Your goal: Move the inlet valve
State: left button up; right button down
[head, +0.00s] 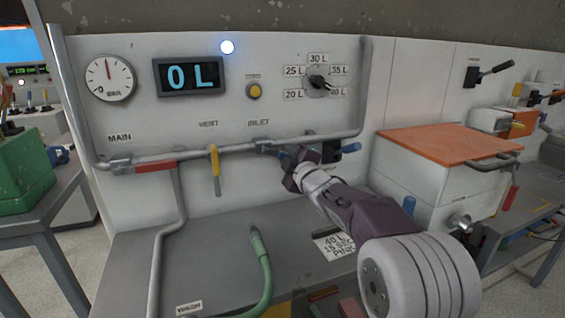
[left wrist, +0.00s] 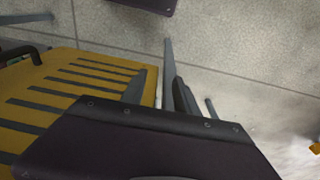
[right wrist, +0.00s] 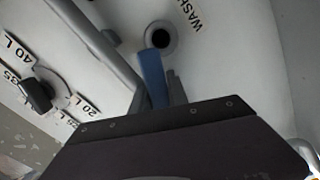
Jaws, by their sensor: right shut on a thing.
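The inlet valve (head: 268,146) sits on the pipe below the INLET label. Part of its blue handle (head: 284,153) shows just left of my right gripper (head: 298,160). In the right wrist view the blue handle (right wrist: 153,75) stands between the two fingers of my right gripper (right wrist: 158,92), which is shut on it. The fingers hide part of the handle in the head view. My left gripper (left wrist: 160,88) shows only in the left wrist view. Its fingers are apart with nothing held, over a floor.
The display (head: 190,76) reads 0 L. The dial (head: 318,82) is ringed by litre labels. A yellow vent handle (head: 215,170) and a red main handle (head: 155,166) share the pipe. A green hose (head: 262,262) rises from the bench. An orange-lidded box (head: 450,145) stands right.

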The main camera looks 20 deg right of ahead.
jog(key=shift+d+r+n, duration=0.2)
jog(key=shift+r+n, duration=0.55)
jog(key=shift+n, duration=0.45)
jog(key=shift+d+r+n, duration=0.15)
jog(key=shift+r+n, duration=0.6)
jog(key=shift+n, duration=0.45)
jog(key=c, duration=1.3)
grip_release()
jog(key=s, duration=0.9)
jog(key=shift+d, duration=0.1)
